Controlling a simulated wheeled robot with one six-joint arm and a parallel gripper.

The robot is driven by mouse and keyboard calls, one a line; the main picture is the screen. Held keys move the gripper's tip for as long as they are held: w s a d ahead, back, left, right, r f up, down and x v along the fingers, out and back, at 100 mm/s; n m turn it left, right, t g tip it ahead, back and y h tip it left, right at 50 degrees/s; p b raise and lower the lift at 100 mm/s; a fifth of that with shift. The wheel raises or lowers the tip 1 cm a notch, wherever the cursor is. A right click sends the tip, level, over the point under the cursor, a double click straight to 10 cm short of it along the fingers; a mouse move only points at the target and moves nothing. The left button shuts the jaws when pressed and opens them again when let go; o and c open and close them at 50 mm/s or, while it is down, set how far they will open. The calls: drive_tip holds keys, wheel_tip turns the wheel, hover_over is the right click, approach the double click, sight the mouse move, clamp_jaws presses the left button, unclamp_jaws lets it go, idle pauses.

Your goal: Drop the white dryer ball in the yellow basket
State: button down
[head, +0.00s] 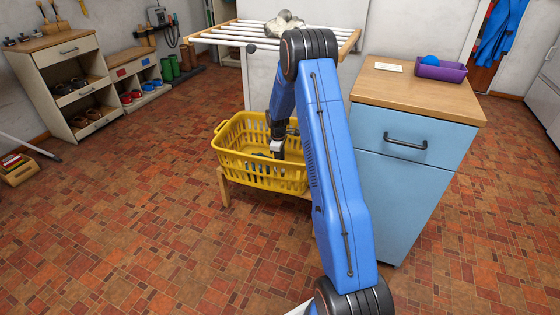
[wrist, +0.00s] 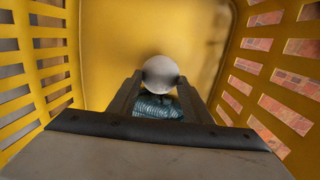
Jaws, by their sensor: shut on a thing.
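The yellow basket (head: 240,168) stands on a low wooden stand in front of the drying rack, left of the blue cabinet. My gripper (head: 279,152) reaches down into it. In the wrist view my gripper (wrist: 159,86) is shut on the white dryer ball (wrist: 161,70), which sits between the fingertips. The basket's slotted yellow walls (wrist: 97,50) surround the fingers in that view. The ball cannot be made out in the head view. Its exact height above the basket floor cannot be told.
A teal ribbed thing (wrist: 157,106) shows between my fingers, beyond them in the basket. A blue cabinet (head: 400,185) stands close on the right, with a purple tray (head: 450,73) holding a blue ball (head: 431,60). The drying rack (head: 225,36) is behind.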

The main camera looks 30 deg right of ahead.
drive_tip(key=shift+f, duration=0.2)
drive_tip(key=c, duration=0.9)
unclamp_jaws()
